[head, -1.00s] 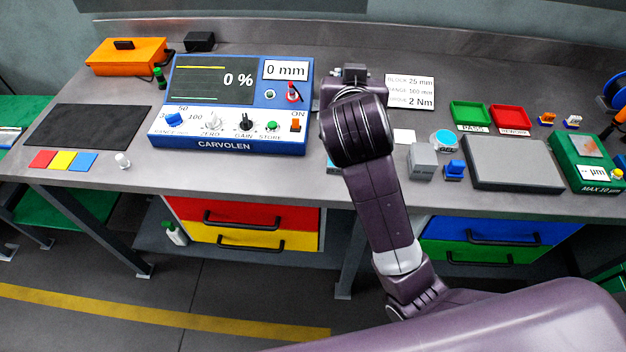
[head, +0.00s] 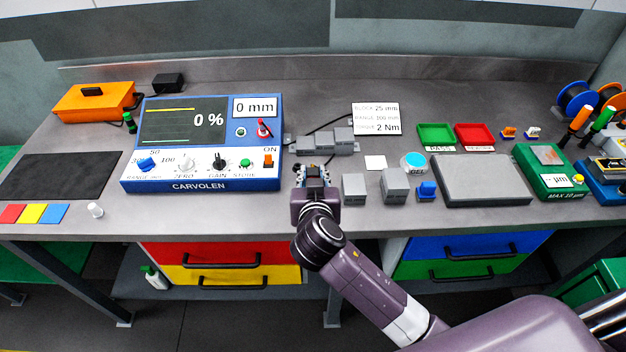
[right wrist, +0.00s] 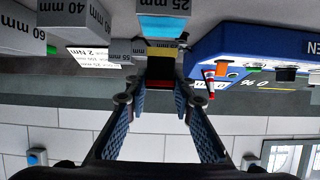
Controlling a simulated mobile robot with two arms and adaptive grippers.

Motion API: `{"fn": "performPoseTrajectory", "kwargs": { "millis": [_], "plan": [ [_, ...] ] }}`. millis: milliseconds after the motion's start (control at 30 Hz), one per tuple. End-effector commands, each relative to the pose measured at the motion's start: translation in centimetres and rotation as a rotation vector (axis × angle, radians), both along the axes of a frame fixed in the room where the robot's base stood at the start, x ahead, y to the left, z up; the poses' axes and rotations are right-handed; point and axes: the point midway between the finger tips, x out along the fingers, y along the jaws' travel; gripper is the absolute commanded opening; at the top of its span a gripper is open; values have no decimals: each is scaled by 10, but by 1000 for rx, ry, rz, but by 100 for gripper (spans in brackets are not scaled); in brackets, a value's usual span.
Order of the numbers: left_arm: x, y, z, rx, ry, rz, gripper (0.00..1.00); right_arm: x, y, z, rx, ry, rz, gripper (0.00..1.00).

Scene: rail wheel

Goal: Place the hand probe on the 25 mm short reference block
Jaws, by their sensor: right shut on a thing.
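My right gripper (head: 313,172) is low over the bench, in front of the Carvolen unit's right side. In the right wrist view its fingers (right wrist: 154,98) close on the hand probe (right wrist: 161,68), a small dark body with red and yellow bands. The short reference block (right wrist: 163,22), marked 25 mm, shows in that view with a light blue top, close to the probe; I cannot tell whether they touch. In the head view my gripper hides most of this block. My left gripper is not in view.
A 40 mm block (head: 353,189) and a 60 mm block (head: 394,185) stand just right of my gripper. A grey stepped row of blocks (head: 328,143) lies behind it. The Carvolen unit (head: 204,142) is close on the left. A gel pot (head: 414,162) stands farther right.

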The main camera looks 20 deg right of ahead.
Motion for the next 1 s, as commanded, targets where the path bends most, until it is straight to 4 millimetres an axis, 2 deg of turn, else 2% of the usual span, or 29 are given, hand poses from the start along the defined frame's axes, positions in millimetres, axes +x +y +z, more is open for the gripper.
{"fn": "performPoseTrajectory", "kwargs": {
  "millis": [100, 200, 567, 600, 733, 1000],
  "plan": [
    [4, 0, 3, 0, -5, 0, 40, 0, 0, -18, -4, 3, 0, 0],
    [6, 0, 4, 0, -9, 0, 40, 0, 0, -25, -2, 1, 0, 0],
    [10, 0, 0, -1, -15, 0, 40, 0, 0, -30, 0, 0, 0, 0],
    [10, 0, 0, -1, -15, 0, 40, 0, 0, -31, 0, 1, 0, 24],
    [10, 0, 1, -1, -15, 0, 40, 0, 0, -29, -1, 1, 0, 38],
    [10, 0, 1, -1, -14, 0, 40, 0, 0, -29, -1, 1, 0, 40]
  ]
}}
